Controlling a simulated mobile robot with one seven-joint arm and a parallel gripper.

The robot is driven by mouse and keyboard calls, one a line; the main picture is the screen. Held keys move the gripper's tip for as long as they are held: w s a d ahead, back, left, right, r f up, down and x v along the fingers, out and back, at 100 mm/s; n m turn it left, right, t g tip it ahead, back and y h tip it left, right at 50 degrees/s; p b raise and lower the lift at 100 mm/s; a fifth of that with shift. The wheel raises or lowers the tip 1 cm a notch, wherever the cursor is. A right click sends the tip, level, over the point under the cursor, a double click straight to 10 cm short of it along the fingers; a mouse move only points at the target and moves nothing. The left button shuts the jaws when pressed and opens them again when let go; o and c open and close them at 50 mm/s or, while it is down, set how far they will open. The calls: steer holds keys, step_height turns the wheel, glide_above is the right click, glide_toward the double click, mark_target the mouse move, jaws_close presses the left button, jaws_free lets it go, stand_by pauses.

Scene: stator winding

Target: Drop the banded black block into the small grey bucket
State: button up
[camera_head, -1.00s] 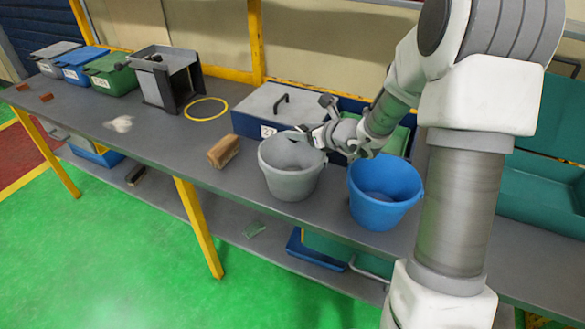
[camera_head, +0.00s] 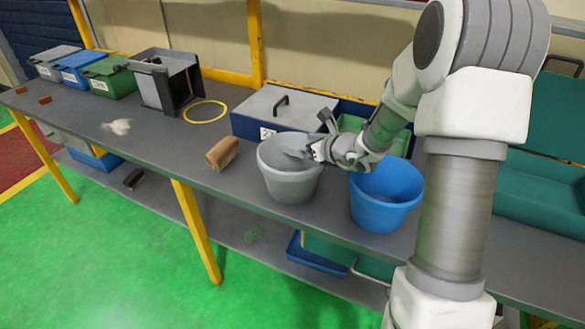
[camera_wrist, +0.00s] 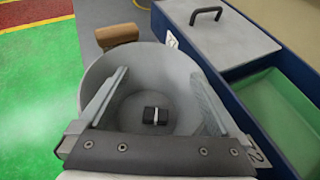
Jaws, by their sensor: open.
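The small grey bucket (camera_head: 290,180) stands on the bench, left of the blue bucket. In the wrist view its grey wall (camera_wrist: 100,72) surrounds a black block with a pale band (camera_wrist: 155,115), which lies on the bucket's floor. My gripper (camera_wrist: 160,85) is over the bucket with its two fingers spread wide and nothing between them; the block shows below, apart from the fingers. In the head view my gripper (camera_head: 308,152) is at the bucket's right rim, and the block is hidden inside the bucket.
The blue bucket (camera_head: 385,200) stands close to the right. A brown block (camera_head: 222,153) lies to the left. Behind are a blue box with a grey lid (camera_head: 285,108) and a green tray (camera_head: 350,124). A yellow ring (camera_head: 205,112) lies further left.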

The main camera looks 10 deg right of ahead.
steer(key=shift+s+d, duration=0.1)
steer(key=p+v, duration=0.1)
steer(key=v, duration=1.6)
steer(key=shift+r, duration=0.15)
